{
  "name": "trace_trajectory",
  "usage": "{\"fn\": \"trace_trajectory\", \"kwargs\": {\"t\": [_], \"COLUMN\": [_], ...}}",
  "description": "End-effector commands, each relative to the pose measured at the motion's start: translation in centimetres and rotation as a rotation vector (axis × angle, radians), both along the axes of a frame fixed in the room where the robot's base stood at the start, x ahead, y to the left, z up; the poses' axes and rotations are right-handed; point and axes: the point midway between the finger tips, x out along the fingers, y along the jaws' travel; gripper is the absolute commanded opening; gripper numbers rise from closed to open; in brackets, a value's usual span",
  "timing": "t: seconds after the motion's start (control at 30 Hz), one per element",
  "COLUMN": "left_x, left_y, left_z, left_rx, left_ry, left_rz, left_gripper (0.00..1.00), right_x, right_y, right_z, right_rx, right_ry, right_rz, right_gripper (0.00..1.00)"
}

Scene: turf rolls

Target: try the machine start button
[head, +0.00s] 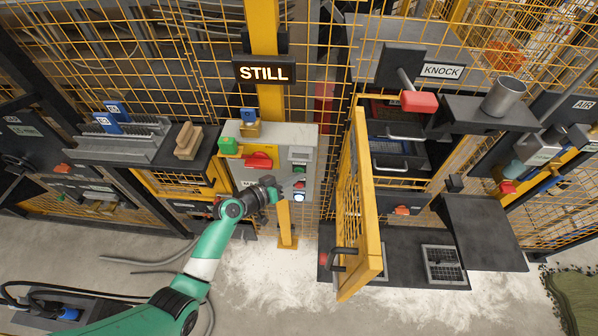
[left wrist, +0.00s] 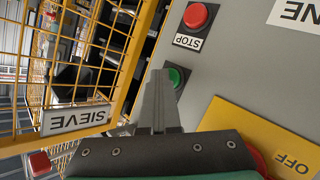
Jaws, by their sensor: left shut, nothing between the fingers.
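The grey control box (head: 275,139) hangs on the yellow post. In the left wrist view a green button (left wrist: 178,76) and a red button labelled STOP (left wrist: 198,16) sit on its face. My left gripper (head: 299,174) reaches the right side of the box in the head view. Its narrow grey fingers (left wrist: 157,78) are shut and empty, with their tips beside the green button and partly overlapping it. I cannot tell whether they touch it. A lit white lamp (head: 299,198) shows low on the box. My right gripper is not in view.
A red rotary switch (head: 258,160) is on the box, with a padlock (head: 249,128) above it. A sign reading STILL (head: 264,72) is lit above. The yellow mesh gate (head: 373,240) stands open to the right. A SIEVE label (left wrist: 76,119) hangs on nearby mesh.

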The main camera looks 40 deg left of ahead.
Motion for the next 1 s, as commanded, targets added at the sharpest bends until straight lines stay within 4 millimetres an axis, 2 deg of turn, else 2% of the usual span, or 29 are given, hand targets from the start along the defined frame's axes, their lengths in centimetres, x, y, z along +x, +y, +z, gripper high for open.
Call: {"fn": "trace_trajectory", "kwargs": {"t": [0.3, 0.63, 1.0], "left_x": [-1.1, -1.3, -4.0], "left_y": [-0.9, -1.1, -3.4], "left_z": [0.2, 0.2, 0.3], "left_rx": [0.0, 0.0, 0.0], "left_ry": [-0.001, -0.001, 0.0], "left_rz": [0.002, 0.0, 0.0], "left_gripper": [0.0, 0.0, 0.0], "right_x": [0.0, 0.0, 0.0], "right_y": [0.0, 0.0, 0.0], "right_z": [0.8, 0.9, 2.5], "right_rx": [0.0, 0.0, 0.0], "right_ry": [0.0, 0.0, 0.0], "right_rz": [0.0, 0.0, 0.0], "right_gripper": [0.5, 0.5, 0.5]}}
